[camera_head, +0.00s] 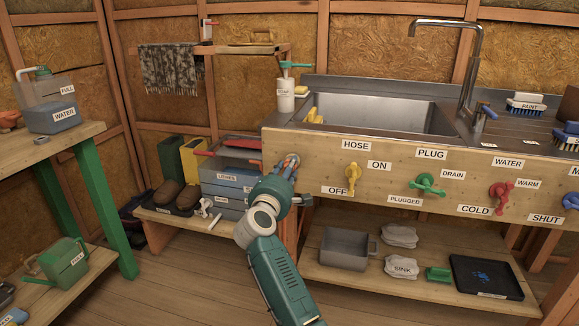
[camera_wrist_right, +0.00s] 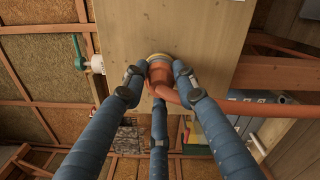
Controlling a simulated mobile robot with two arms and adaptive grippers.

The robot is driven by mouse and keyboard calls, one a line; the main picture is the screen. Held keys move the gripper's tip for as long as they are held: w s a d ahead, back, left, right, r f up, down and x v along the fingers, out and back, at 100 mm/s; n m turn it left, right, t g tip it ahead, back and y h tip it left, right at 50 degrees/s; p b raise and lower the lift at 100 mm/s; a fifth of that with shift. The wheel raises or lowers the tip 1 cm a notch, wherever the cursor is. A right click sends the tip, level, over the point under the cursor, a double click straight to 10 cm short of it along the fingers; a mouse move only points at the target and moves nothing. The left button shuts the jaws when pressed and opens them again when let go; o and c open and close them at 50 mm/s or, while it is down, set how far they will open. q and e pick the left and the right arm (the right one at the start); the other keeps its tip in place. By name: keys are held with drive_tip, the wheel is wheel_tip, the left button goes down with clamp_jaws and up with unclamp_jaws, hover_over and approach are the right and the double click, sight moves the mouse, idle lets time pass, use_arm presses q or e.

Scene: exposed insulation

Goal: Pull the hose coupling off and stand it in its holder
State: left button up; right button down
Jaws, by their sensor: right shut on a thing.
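The orange hose coupling (camera_wrist_right: 160,74) shows in the right wrist view, against a brass-coloured ring (camera_wrist_right: 158,57) on the wooden panel. Its hose runs off to the right. My right gripper (camera_wrist_right: 160,88) has its blue fingers closed around the coupling. In the head view this gripper (camera_head: 288,165) is at the left end of the sink's front panel, left of the HOSE label (camera_head: 356,146), and mostly hides the coupling. The yellow hose valve (camera_head: 352,178) is right of it, between OFF and ON. I cannot pick out the holder. My left gripper is not in view.
The sink unit (camera_head: 530,168) carries green and red valves further right. Below it, a shelf (camera_head: 340,275) holds a grey bin (camera_head: 346,248) and a black tray (camera_head: 485,276). Blue boxes (camera_head: 226,180) and boots stand left of my gripper. The floor in front is clear.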

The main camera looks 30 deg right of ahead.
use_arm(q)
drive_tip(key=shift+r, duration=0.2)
use_arm(e)
drive_tip(key=shift+r, duration=0.15)
drive_tip(key=c, duration=1.4)
unclamp_jaws()
drive_tip(key=shift+d, duration=0.1)
drive_tip(key=shift+c, duration=0.2)
drive_tip(key=shift+o, duration=0.8)
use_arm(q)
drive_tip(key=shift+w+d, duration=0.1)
use_arm(e)
drive_tip(key=shift+s+a+f, duration=0.2)
drive_tip(key=shift+s+a, duration=0.05)
drive_tip(key=shift+a, duration=0.25)
drive_tip(key=v, duration=0.8)
